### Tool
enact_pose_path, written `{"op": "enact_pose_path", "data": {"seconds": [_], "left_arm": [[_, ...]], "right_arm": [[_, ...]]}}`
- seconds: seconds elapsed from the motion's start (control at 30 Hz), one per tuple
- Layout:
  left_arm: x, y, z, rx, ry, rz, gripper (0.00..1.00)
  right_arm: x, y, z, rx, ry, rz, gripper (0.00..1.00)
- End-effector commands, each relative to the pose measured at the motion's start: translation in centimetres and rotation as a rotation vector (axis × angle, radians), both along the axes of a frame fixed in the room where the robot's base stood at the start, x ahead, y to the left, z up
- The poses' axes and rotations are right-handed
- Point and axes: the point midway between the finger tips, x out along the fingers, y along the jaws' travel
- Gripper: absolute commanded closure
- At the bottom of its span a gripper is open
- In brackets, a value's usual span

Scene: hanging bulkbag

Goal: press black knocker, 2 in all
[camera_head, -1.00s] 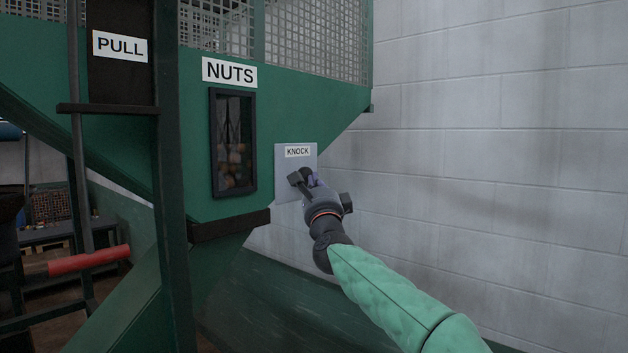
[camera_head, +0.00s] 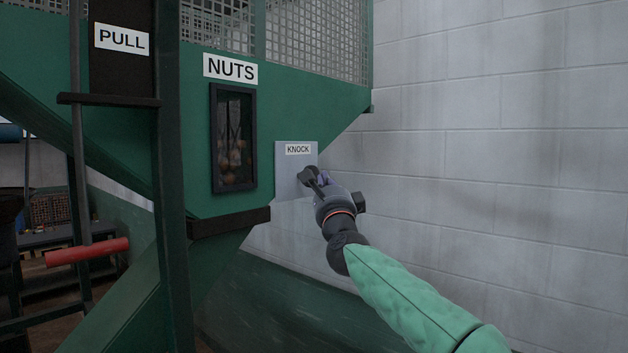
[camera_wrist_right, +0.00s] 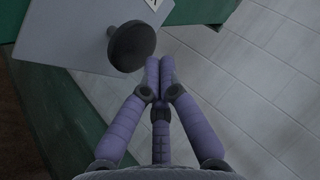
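The black knocker (camera_wrist_right: 131,45) is a round, dark disc on a short stem, standing out from a pale grey plate (camera_head: 284,179) labelled KNOCK. In the head view the knocker (camera_head: 307,175) is partly covered by my right gripper. My right gripper (camera_head: 324,182) is in front of the plate's lower right part. In the right wrist view its purple fingers (camera_wrist_right: 160,72) are together with nothing between them. Their tips are beside the knocker's edge, to its lower right; contact cannot be told. My left gripper is not in view.
A green hopper (camera_head: 310,97) carries the plate and a dark-framed window (camera_head: 233,138) labelled NUTS, with brown nuts behind it. A dark post and a red-handled lever (camera_head: 87,252) are at left. A pale block wall (camera_head: 500,130) stands at right.

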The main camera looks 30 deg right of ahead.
Motion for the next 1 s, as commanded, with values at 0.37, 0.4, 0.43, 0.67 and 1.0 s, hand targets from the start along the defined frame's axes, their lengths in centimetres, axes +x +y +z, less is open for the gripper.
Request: {"op": "enact_pose_path", "data": {"seconds": [0.37,0.4,0.43,0.67,1.0], "left_arm": [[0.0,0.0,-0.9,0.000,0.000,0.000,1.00],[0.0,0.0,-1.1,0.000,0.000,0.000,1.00],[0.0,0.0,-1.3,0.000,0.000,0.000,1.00],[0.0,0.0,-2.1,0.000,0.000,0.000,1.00],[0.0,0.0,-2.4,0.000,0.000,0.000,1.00]], "right_arm": [[-1.5,-0.7,-0.1,0.002,-0.003,-0.002,1.00],[-1.8,-0.8,-0.1,0.002,-0.002,-0.001,1.00],[-2.0,-0.9,-0.1,0.001,-0.002,-0.001,1.00],[-3.8,-1.6,-0.1,0.000,-0.002,-0.003,1.00],[-4.6,-1.9,0.0,0.001,0.000,0.000,1.00]]}}
